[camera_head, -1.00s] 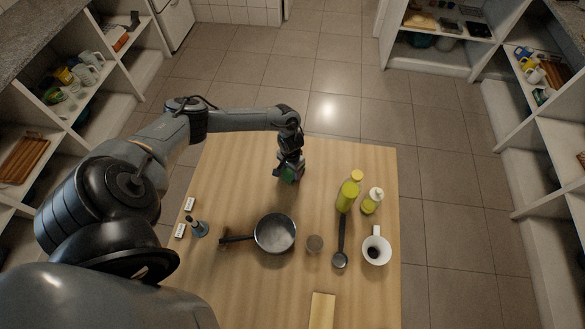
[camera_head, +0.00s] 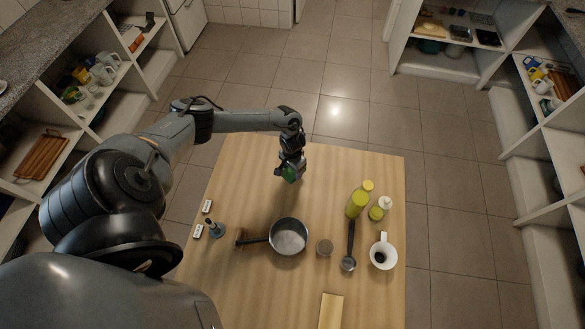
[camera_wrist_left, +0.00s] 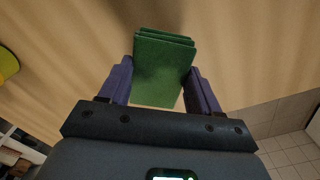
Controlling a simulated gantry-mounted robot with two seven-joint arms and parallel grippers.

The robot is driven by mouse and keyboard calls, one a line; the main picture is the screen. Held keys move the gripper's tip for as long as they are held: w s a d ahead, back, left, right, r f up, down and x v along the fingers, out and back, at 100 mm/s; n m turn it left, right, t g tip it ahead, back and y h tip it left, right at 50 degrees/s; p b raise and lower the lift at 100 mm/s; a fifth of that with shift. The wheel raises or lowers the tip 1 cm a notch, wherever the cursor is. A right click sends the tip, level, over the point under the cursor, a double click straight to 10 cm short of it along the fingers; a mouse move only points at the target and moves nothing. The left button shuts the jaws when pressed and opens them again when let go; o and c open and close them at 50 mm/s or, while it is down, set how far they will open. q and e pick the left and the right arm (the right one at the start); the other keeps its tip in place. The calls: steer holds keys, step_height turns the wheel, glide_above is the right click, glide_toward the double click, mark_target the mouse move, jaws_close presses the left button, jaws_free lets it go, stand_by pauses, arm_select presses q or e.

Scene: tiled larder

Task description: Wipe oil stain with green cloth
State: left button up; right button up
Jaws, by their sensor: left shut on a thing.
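My left gripper (camera_head: 290,168) is shut on the green cloth (camera_head: 290,175), over the far part of the wooden table (camera_head: 260,185). In the left wrist view the folded green cloth (camera_wrist_left: 162,62) sits between the two purple fingers of the left gripper (camera_wrist_left: 160,80). The wood lies beyond the cloth, and I cannot tell whether they touch. I cannot clearly make out an oil stain; a brownish patch (camera_head: 239,239) shows at the end of the pan handle. My right gripper is not in view.
On the table are a pan (camera_head: 288,237), a small brown round thing (camera_head: 325,248), a ladle (camera_head: 349,262), a white mug (camera_head: 383,254), yellow-green bottles (camera_head: 357,204), a small dark-based item (camera_head: 216,230) and a board (camera_head: 331,312). The table's far middle is clear.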

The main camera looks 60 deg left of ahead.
arm_select(q)
steer(key=shift+w+r+p, duration=0.1)
steer(key=shift+r+p, duration=1.65)
steer(key=shift+r, duration=0.1)
